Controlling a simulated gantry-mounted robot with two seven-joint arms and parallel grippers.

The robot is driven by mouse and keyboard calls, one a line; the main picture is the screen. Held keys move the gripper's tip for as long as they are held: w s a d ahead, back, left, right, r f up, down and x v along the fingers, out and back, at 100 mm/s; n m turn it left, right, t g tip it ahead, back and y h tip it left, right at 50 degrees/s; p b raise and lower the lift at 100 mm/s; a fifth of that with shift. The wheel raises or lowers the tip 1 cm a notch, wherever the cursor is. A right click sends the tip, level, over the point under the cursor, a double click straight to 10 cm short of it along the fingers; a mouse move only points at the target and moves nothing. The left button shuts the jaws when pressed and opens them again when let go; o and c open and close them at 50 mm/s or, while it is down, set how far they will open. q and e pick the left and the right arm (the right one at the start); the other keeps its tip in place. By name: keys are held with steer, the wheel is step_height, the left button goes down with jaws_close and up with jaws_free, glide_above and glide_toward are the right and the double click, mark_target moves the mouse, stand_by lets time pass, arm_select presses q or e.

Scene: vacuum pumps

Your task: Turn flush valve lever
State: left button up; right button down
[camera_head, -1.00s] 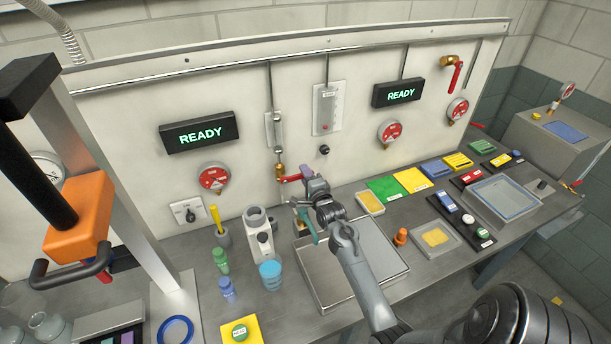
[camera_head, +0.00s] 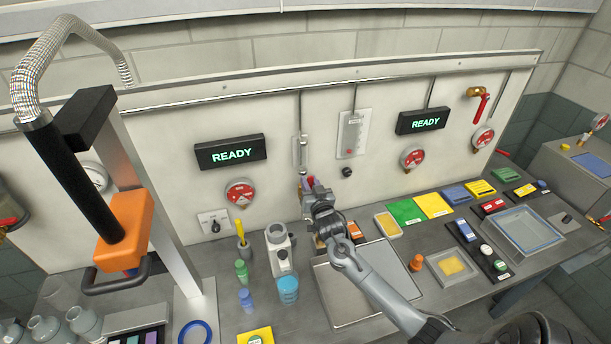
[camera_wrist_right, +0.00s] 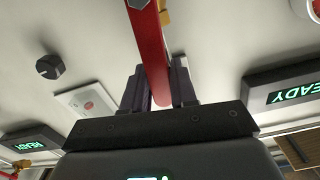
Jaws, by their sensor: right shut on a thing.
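The flush valve lever is a red flat handle at the panel, below the left flow meter (camera_head: 300,152). In the right wrist view the red lever (camera_wrist_right: 148,50) runs down between the two dark fingers of my right gripper (camera_wrist_right: 160,92), which are shut on it. In the head view my right gripper (camera_head: 310,186) is at the valve and hides most of the lever. Only a small reddish bit shows beside it, so the lever's exact angle is hard to tell. My left gripper is not in view.
A metal tray (camera_head: 338,308) lies under my right arm. A white pump-like unit (camera_head: 280,250) and a blue beaker (camera_head: 288,290) stand to its left. Another red lever (camera_head: 481,108) hangs at upper right. An orange block with a black handle (camera_head: 125,232) is at left.

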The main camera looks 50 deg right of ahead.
steer(key=c, duration=1.3)
jaws_free()
steer(key=shift+w+a+r+n, duration=0.15)
steer(key=shift+w+a+n, duration=0.2)
steer(key=shift+n, duration=0.45)
steer(key=shift+c, duration=0.2)
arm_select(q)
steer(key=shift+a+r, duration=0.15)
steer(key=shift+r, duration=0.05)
arm_select(e)
steer(key=o, duration=0.5)
steer(key=shift+s, duration=0.1)
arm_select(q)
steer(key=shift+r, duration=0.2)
arm_select(e)
steer(key=shift+s, duration=0.1)
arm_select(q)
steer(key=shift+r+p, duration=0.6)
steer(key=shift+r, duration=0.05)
arm_select(e)
steer(key=shift+v, duration=0.9)
arm_select(q)
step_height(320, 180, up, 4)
steer(key=p, duration=0.4)
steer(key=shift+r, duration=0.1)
arm_select(e)
steer(key=v, duration=0.6)
steer(key=shift+f, duration=0.2)
